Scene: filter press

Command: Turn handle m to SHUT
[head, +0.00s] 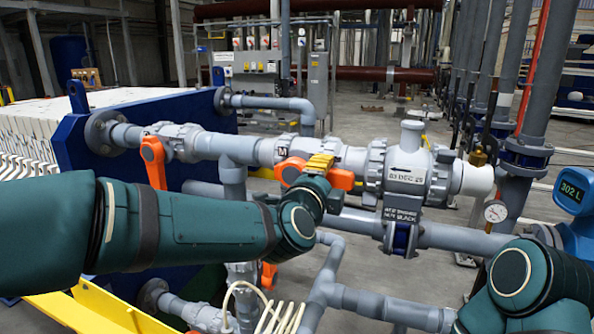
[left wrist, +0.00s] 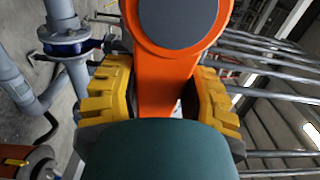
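Handle m (head: 291,170) is an orange lever on the grey valve marked M (head: 282,152), in the middle of the head view. It runs to the right, roughly along the pipe, and its far part shows beyond my gripper. My left gripper (head: 320,163) has its yellow fingers at the lever. In the left wrist view the orange lever (left wrist: 165,95) lies between the two yellow fingers (left wrist: 165,90), which sit close against its sides; a narrow dark gap shows at the lower right. The lever's grey round hub is at the top. My right gripper is outside both views.
Another orange handle (head: 153,162) hangs down on the valve to the left. A grey flanged fitting (head: 405,170) with a date label stands right of handle m. A lower pipe (head: 455,238), a gauge (head: 495,212) and a blue meter (head: 574,200) are to the right.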

